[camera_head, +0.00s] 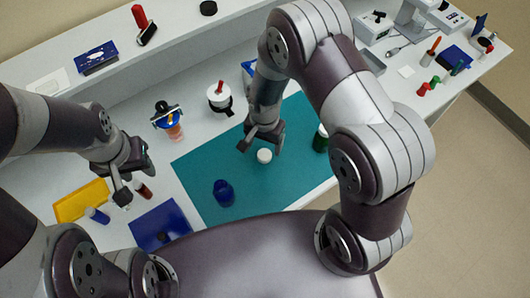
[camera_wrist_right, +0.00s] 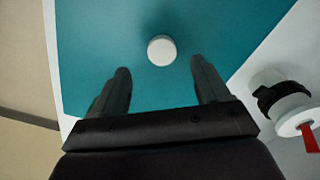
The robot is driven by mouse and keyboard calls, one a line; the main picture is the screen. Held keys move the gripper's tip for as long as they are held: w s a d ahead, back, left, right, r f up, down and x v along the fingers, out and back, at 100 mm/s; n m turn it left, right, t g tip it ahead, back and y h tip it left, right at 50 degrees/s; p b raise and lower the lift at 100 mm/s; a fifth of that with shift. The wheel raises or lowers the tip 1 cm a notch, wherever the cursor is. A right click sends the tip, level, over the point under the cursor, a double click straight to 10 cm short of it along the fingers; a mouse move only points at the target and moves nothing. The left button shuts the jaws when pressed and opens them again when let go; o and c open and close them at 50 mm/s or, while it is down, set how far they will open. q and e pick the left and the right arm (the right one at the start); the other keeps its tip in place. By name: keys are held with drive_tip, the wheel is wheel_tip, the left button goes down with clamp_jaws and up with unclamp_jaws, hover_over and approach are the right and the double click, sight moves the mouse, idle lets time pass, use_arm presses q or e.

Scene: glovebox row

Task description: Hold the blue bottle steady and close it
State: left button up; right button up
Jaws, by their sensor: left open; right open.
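The dark blue bottle (camera_head: 223,194) stands on the teal mat (camera_head: 207,160); its mouth is too small to make out. A round white cap (camera_head: 264,156) lies on the mat, behind and to the right of the bottle. My right gripper (camera_head: 262,143) is open and empty just above the cap. In the right wrist view the cap (camera_wrist_right: 162,50) sits just beyond the open fingertips (camera_wrist_right: 160,70), roughly centred between them. My left gripper (camera_head: 124,193) is open and empty, left of the mat and well away from the blue bottle.
A yellow tray (camera_head: 81,201) and blue pad (camera_head: 160,226) lie left. The mat between bottle and cap is clear.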

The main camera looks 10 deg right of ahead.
sight(264, 156)
drive_tip(key=shift+f, duration=0.45)
drive_tip(key=shift+a+f, duration=0.15)
drive_tip(key=shift+f, duration=0.2)
wheel_tip(264, 156, down, 4)
drive_tip(key=shift+r+p, duration=0.1)
drive_tip(key=shift+p, duration=0.7)
drive_tip(key=shift+w+f, duration=0.1)
drive_tip(key=shift+f, duration=0.4)
